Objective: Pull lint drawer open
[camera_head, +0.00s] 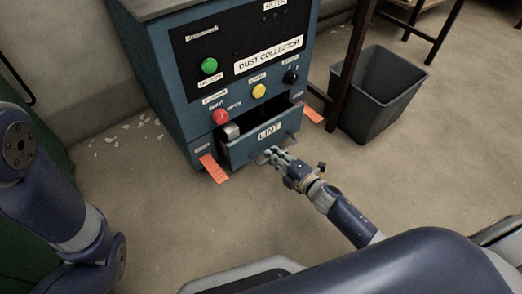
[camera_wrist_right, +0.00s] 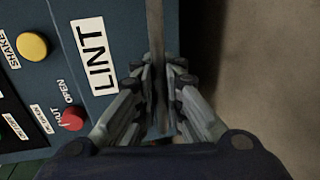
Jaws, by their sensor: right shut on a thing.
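The lint drawer (camera_head: 242,147) is at the bottom of the blue dust collector (camera_head: 170,85) and stands partly out, with its dark inside showing behind the front panel. A white LINT label (camera_head: 269,131) is on its front; it also shows in the right wrist view (camera_wrist_right: 97,67). My right gripper (camera_head: 273,155) is at the drawer's handle (camera_head: 261,160), low in front of the panel. In the right wrist view its fingers (camera_wrist_right: 157,118) are shut on the handle bar (camera_wrist_right: 156,40) from both sides. My left arm shows at the left, but its gripper is out of view.
A red button (camera_head: 221,117), a green button (camera_head: 209,66) and a yellow button (camera_head: 259,91) are on the collector's front. Orange tags (camera_head: 213,168) stick out beside the drawer. A dark bin (camera_head: 372,105) stands to the right. The floor in front is clear.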

